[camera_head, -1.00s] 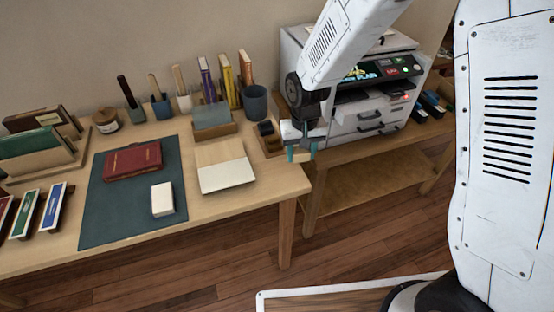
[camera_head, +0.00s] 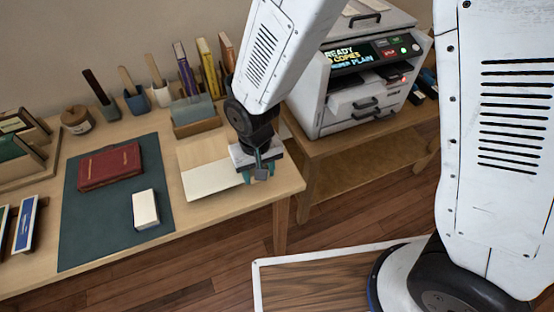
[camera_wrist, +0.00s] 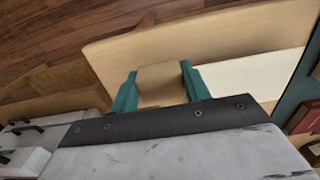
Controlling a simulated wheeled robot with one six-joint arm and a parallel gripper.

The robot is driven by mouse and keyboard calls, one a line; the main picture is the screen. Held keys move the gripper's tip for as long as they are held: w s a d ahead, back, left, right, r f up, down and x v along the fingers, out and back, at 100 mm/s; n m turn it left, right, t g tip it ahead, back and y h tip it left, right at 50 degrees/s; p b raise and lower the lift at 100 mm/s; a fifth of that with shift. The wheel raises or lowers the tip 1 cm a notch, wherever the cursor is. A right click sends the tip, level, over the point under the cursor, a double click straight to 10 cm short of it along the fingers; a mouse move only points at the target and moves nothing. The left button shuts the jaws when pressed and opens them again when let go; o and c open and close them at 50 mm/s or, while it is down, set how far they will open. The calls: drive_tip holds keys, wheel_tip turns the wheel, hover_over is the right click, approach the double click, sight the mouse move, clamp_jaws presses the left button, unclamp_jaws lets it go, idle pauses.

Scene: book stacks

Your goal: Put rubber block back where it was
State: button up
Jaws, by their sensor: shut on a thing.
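My gripper (camera_head: 262,176) points down over the right end of the wooden table, beside the pale sheet. Its teal fingers are shut on a small block (camera_head: 262,173), which I take to be the rubber block. It looks greyish in the head view and tan in the wrist view (camera_wrist: 161,84), where it sits between both fingers (camera_wrist: 157,88). Whether the block touches the tabletop I cannot tell. A white block (camera_head: 145,209) lies apart on the dark green mat (camera_head: 92,235).
The pale sheet (camera_head: 212,181) lies left of my gripper. A red book (camera_head: 110,167) lies on the mat. Pen cups and a card holder (camera_head: 196,126) stand along the back. A printer (camera_head: 365,90) stands on a separate table at right. Bare tabletop shows at the front right corner (camera_head: 285,188).

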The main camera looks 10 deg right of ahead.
hover_over(277, 168)
drive_tip(key=shift+f, duration=2.1)
drive_tip(key=shift+f, duration=0.15)
drive_tip(key=o, duration=0.9)
drive_tip(key=shift+o, duration=0.2)
wheel_tip(277, 168, up, 12)
drive_tip(key=shift+r, duration=0.25)
